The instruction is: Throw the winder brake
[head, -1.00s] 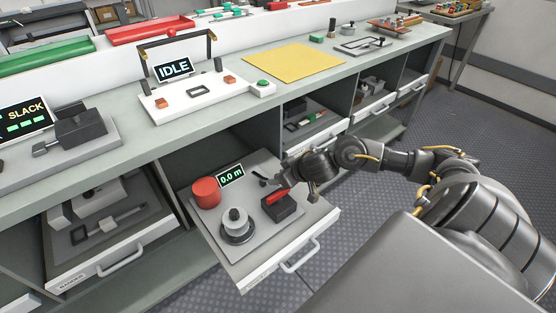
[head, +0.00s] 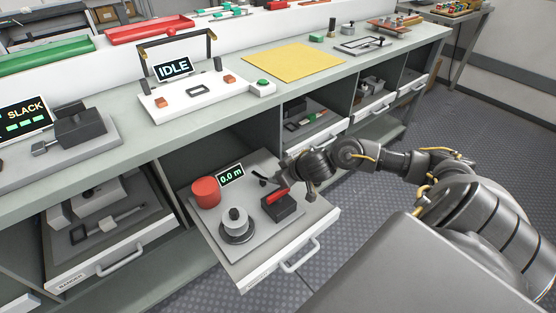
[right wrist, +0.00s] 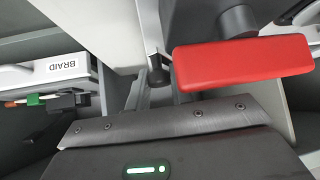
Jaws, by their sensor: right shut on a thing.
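The brake lever is a red bar (head: 277,195) on a black block (head: 280,208), inside the pulled-out drawer (head: 262,258). My right gripper (head: 283,183) reaches in from the right, right at the lever, and is shut on its red handle. In the right wrist view the red handle (right wrist: 245,62) is large and close, just beyond the gripper body; the exact finger contact is hard to see. A grey spool winder (head: 236,224), a red cylinder (head: 205,191) and a small display reading 0.0 m (head: 230,175) share the drawer. My left gripper is out of view.
The bench above holds a white tester with an IDLE display (head: 173,69), a yellow mat (head: 294,62) and a SLACK display (head: 24,116). Another open drawer (head: 115,262) is at left. A BRAID drawer (right wrist: 45,70) shows beside the gripper. Floor is clear at right.

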